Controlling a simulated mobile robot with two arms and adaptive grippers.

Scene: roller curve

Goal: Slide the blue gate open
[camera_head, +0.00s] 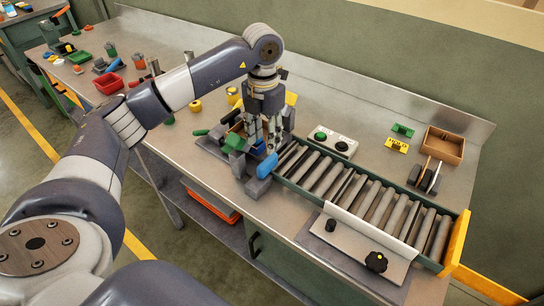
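The blue gate (266,166) stands at the left end of the roller conveyor (350,195), next to grey blocks. My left gripper (262,146) reaches down from above. Its two fingers are apart, with the tips just above and behind the gate's blue part. Whether a finger touches the gate is too small to tell. The gripper hides part of the wooden and green things behind it. My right gripper is not in view.
A plate with a black knob (376,262) lies in front. A yellow end plate (456,240) closes the right end. A wooden box (444,145) stands back right.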

